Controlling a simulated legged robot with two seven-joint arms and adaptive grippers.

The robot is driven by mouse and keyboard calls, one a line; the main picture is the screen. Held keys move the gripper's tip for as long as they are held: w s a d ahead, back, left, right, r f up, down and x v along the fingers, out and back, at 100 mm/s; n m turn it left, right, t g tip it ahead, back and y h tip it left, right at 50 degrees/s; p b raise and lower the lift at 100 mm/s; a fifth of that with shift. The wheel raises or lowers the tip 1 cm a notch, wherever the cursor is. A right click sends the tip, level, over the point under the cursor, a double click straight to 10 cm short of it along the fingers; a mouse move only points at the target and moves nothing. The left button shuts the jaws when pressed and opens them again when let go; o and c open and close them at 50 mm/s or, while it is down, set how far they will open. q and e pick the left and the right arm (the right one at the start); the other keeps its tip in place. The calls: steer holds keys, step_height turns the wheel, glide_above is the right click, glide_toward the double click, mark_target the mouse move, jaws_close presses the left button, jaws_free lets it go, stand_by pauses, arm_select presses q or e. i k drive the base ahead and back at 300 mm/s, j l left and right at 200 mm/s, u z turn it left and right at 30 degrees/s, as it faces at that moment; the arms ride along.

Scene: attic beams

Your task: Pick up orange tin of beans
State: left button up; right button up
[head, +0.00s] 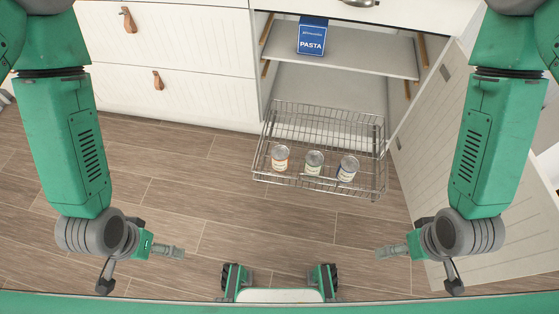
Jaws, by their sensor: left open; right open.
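The orange tin of beans (281,158) stands upright in the wire pull-out basket (262,172), the leftmost of three tins. A green-labelled tin (313,162) stands to its right, and a blue-labelled tin (347,168) further right. My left gripper (172,252) is open and empty, low on the left over the floor, well apart from the basket. My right gripper (388,252) is open and empty, low on the right, also apart from the tins.
The basket is pulled out of an open cabinet. A blue pasta box (312,36) stands on the shelf (370,54) above it. The open cabinet door (440,140) is on the right, drawers (175,98) on the left. The wooden floor (280,225) before the basket is clear.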

mark_target(281, 154)
steer(key=i+l+z, duration=0.1)
steer(key=i+z, duration=0.55)
steer(key=z, duration=0.15)
